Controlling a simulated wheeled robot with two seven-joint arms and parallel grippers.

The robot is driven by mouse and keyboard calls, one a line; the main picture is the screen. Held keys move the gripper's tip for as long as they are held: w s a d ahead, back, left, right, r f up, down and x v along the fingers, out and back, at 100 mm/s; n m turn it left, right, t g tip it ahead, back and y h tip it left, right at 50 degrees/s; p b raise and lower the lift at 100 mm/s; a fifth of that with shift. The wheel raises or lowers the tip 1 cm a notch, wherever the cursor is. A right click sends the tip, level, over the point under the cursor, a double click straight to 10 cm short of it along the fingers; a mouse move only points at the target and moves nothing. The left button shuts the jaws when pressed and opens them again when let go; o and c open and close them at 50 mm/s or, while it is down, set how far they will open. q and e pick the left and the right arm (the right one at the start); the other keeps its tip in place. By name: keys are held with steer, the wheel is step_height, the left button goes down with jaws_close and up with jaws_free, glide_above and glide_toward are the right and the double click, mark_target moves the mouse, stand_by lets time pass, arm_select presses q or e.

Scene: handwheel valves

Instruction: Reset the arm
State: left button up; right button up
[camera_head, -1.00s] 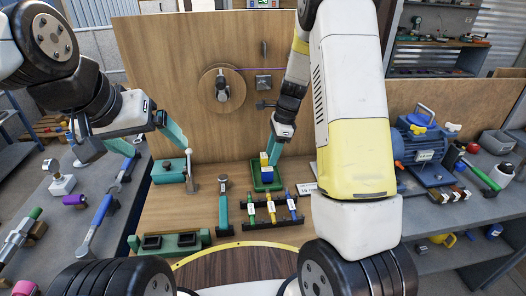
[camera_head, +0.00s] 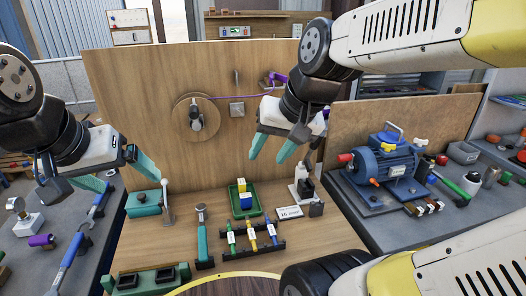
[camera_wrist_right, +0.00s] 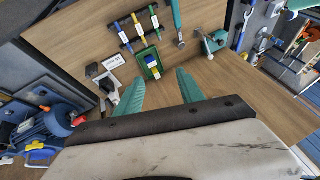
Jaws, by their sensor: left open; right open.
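My right gripper (camera_head: 268,158) is open and empty, its teal fingers pointing down in front of the upright wooden board (camera_head: 150,100). It hangs above and behind the green tray (camera_head: 233,206) in the picture. In the right wrist view, its open fingers (camera_wrist_right: 160,77) are apart with nothing between them. The yellow, white and blue block stack (camera_head: 245,197) stands in the tray. My left gripper (camera_head: 118,172) is open and empty at the left, near the teal box with a lever (camera_head: 143,204).
A round wooden disc (camera_head: 183,106) with a knob is on the board. A hammer (camera_head: 202,240), a rack with several coloured tools (camera_head: 254,249) and a black-and-white device (camera_head: 300,187) are on the bench. A blue motor (camera_head: 385,160) stands at the right.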

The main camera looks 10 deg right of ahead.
steer(key=shift+s+d+r+n+t+h, duration=0.1)
steer(key=shift+s+n+t+h, duration=0.1)
steer(key=shift+s+n, duration=0.45)
steer(key=shift+s+d+r+n+t+h, duration=0.1)
steer(key=shift+s+n+t, duration=0.1)
steer(key=shift+s+n, duration=0.45)
steer(key=shift+s, duration=0.2)
